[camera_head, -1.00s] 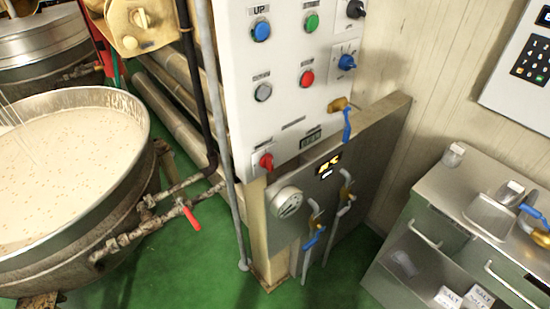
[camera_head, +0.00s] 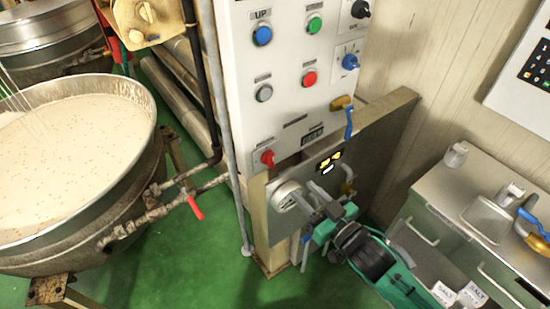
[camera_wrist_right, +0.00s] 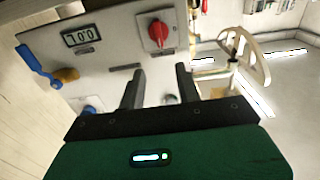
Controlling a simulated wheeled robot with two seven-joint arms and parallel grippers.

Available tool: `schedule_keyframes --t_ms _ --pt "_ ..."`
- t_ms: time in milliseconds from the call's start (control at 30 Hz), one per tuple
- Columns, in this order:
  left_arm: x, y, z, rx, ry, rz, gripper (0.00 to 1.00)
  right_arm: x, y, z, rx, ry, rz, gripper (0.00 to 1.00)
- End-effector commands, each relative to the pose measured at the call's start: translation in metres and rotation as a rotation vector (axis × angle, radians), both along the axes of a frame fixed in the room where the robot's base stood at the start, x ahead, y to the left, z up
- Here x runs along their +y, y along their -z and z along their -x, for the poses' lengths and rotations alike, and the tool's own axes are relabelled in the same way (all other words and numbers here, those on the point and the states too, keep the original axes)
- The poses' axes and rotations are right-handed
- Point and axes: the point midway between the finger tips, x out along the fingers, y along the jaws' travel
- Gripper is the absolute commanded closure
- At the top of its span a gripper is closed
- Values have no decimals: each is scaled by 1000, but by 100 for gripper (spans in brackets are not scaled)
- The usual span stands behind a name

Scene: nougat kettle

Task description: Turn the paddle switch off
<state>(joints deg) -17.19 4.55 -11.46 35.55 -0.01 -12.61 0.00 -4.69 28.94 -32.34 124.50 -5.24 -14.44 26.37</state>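The white control panel (camera_head: 290,90) carries a red rotary knob (camera_head: 267,157) at its lower left, a blue rotary knob (camera_head: 350,62) and a black rotary knob (camera_head: 361,9) at its right. Most labels are too small to read, so I cannot tell which is the paddle switch. My right gripper (camera_head: 311,198) is open and empty, in front of the steel plate below the panel, down and right of the red knob. In the right wrist view, the red knob (camera_wrist_right: 158,34) shows beyond my open fingers (camera_wrist_right: 158,88), apart from them. My left gripper is out of view.
A kettle of pale mixture (camera_head: 75,130) stands at left, with a red-handled valve (camera_head: 195,207) on its pipe. A steel cabinet (camera_head: 440,190) stands at right.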

Motion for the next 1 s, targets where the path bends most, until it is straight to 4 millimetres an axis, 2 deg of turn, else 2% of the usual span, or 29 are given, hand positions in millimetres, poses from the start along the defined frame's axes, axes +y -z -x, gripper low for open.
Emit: schedule_keyframes --t_ms 167,600,800,1000 --pt "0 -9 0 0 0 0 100 14 -3 -19 0 1 -1 66" --pt "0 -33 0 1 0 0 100 65 -2 -90 1 1 0 66" --pt "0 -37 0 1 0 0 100 76 -1 -105 1 1 -1 66" --pt "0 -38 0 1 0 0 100 79 1 -109 1 1 0 66"
